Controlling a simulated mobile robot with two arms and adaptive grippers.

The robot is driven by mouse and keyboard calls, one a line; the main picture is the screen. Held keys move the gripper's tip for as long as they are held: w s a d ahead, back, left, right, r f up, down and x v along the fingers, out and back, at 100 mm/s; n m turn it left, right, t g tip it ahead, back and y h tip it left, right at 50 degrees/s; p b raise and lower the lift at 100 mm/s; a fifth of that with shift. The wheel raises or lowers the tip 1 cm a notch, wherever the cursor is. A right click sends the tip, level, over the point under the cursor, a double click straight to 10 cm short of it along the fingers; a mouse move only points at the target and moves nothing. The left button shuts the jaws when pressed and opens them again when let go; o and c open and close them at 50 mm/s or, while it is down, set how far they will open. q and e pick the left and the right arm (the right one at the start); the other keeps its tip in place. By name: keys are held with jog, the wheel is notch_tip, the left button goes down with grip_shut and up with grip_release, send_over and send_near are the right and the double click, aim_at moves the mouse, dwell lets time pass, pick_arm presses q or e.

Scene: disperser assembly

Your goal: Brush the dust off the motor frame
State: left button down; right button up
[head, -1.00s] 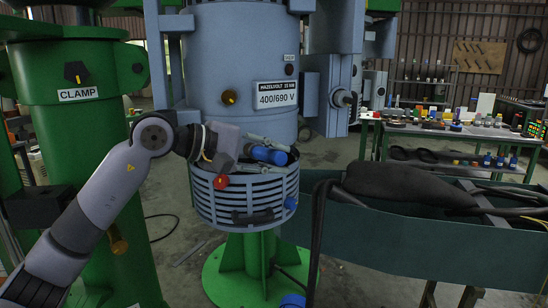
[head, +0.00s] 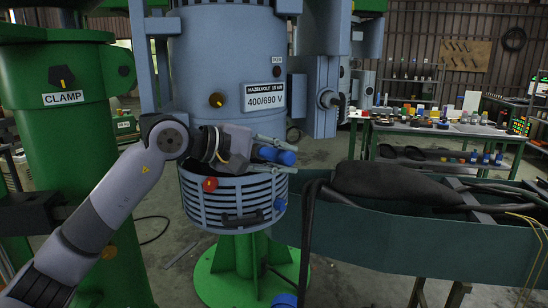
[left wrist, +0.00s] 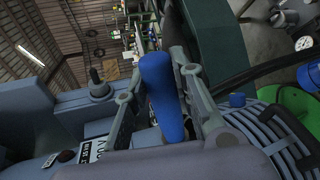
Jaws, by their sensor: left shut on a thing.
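The blue-grey motor frame (head: 225,65) with its 400/690 V plate stands upright at centre in the head view. Its slatted lower ring (head: 235,205) sits above a green foot. My left gripper (head: 280,152) is at the gap between the body and this ring, at the ring's right side. It is shut on a blue cylindrical handle (head: 268,154). In the left wrist view the blue handle (left wrist: 163,95) lies between the two fingers. No bristles show, and I cannot make out dust on the frame. My right gripper is out of view.
A green clamp column (head: 68,110) stands close on the left. A dark teal trough (head: 420,245) with thick black cables (head: 375,180) fills the right front. A bench (head: 440,130) with small parts stands behind it. Open floor shows between.

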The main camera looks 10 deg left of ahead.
pick_arm(q)
jog(key=shift+s+a+b, duration=0.25)
jog(key=shift+a, duration=0.4)
jog(key=shift+s+a+b, duration=0.25)
jog(key=shift+s+a, duration=0.05)
jog(key=shift+a, duration=0.35)
jog(key=shift+s+a+b, duration=0.25)
jog(key=shift+a, duration=0.4)
jog(key=s+d+b, duration=0.2)
jog(key=s, duration=0.3)
jog(key=shift+s+d+b, duration=0.25)
jog(key=shift+d+b, duration=0.05)
